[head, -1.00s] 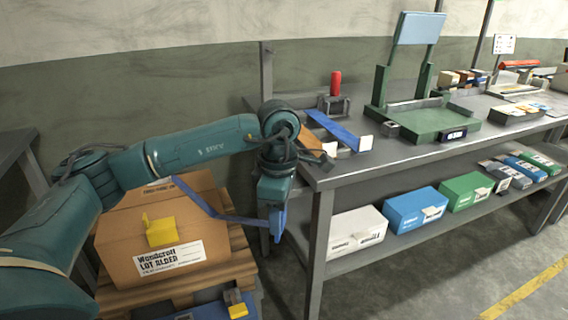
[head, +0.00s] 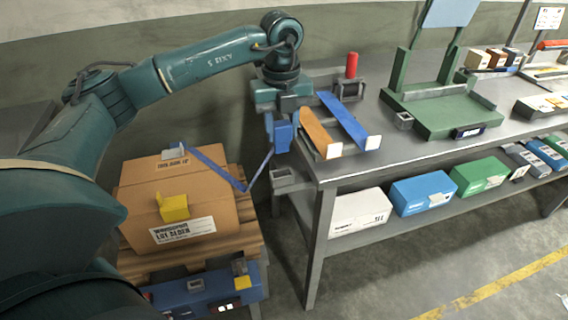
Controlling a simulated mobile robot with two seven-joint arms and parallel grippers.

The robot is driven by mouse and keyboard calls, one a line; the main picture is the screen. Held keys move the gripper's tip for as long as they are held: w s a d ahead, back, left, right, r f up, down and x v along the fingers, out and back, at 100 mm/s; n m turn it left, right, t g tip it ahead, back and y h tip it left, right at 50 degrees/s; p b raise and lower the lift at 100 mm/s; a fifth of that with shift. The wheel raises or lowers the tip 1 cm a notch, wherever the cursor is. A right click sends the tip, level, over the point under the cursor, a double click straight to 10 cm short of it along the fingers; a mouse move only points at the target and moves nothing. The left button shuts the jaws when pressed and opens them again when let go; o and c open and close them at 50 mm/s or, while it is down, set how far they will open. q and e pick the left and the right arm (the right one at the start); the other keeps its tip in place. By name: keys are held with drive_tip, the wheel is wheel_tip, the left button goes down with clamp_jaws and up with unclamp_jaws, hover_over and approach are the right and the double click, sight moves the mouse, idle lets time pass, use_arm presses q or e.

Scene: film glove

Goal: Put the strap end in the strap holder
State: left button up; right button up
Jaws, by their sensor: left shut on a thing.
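My left gripper (head: 280,137) points down beside the table's left end, shut on the end of a blue strap. The blue strap (head: 215,170) runs from the top of the cardboard box (head: 150,205), sags to a low bend, then rises to the gripper. The held end itself is mostly hidden by the fingers. A small grey open-topped bracket (head: 290,178), which looks like the strap holder, sits at the table's left edge, just below the gripper and apart from it. My right gripper is out of view.
The box stands on a wooden pallet (head: 240,243) with a yellow piece (head: 174,208) on its side. A blue unit (head: 205,290) lies in front. The grey table (head: 380,150) holds orange (head: 318,132) and blue (head: 350,122) strips, a red cylinder (head: 352,65) and a green stand (head: 440,108).

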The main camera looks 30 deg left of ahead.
use_arm(q)
wheel_tip(320, 180, down, 8)
drive_tip(key=shift+f, duration=0.25)
drive_tip(key=shift+f, duration=0.1)
drive_tip(key=shift+f, duration=0.15)
drive_tip(key=o, duration=1)
